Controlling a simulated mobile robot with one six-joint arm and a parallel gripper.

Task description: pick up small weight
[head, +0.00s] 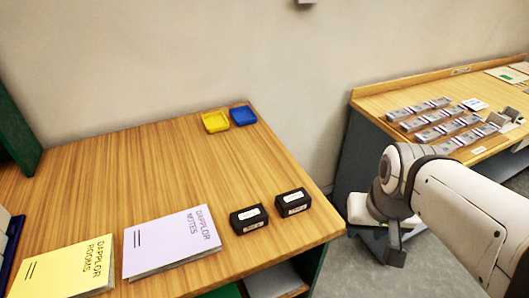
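Two black blocks with white labels, which look like weights, sit near the right front edge of the wooden table. The left weight (248,219) stands beside a lilac booklet, and the right weight (293,202) is a little farther back. They look close in size, and their label text is too small to read. My gripper (393,250) hangs to the right of the table, over the floor and apart from both weights. Its fingers are not clear enough to show whether it is open or shut.
The lilac booklet (171,241) and a yellow booklet (65,270) lie at the table's front left. A yellow tray (215,122) and a blue tray (243,116) sit at the back. The table's middle is clear. Another table (375,98) with rows of cards stands right.

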